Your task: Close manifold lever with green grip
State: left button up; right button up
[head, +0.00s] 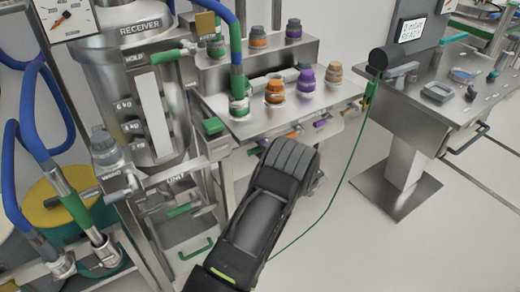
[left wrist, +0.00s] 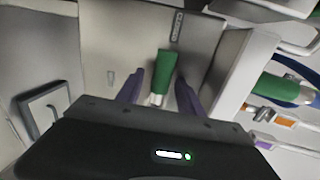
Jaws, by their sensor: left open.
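The manifold (head: 232,73) is a steel block with coloured fittings on top and levers along its front. A green grip (left wrist: 162,72) shows in the left wrist view between the two fingers of my left gripper (left wrist: 159,80). The fingers are apart, and I cannot tell whether they touch the grip. In the head view my left gripper (head: 284,165) is in front of the manifold, and its fingertips are hidden. A green grip (head: 212,127) stands out at the manifold's left end; I cannot tell if it is the same one. My right gripper is not in view.
The receiver tank (head: 135,90) stands left, with another green grip (head: 170,55) at HOLD and one lower down (head: 184,209). Blue hoses (head: 60,110) hang at left. A steel bench (head: 440,100) stands right, with a thin green cable crossing open floor.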

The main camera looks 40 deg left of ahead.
pick_arm(q)
jog(key=v, duration=0.7)
jog(key=shift+d, duration=0.35)
jog(key=shift+s, duration=0.1)
jog(key=w+d+f+n+t+h, duration=0.2)
jog(key=d+f+n+t+h, duration=0.15)
jog(key=d+f, duration=0.3)
jog(key=s+d+f+n+g+h, duration=0.1)
jog(key=s+d+f+h, duration=0.3)
jog(key=d+f, duration=0.25)
jog(key=s+d+f+n+h, duration=0.1)
jog(key=s+d+f+h, duration=0.25)
jog(key=d+f, duration=0.35)
jog(key=s+d+g+h, duration=0.3)
jog(key=s+d+h, duration=0.1)
jog(key=s+d, duration=0.6)
jog(key=s+d+g+h, duration=0.3)
jog(key=s+d, duration=0.7)
jog(key=s, duration=0.6)
jog(key=shift+d+f+h, duration=0.2)
jog(key=shift+f+h, duration=0.05)
jog(key=shift+h, duration=0.45)
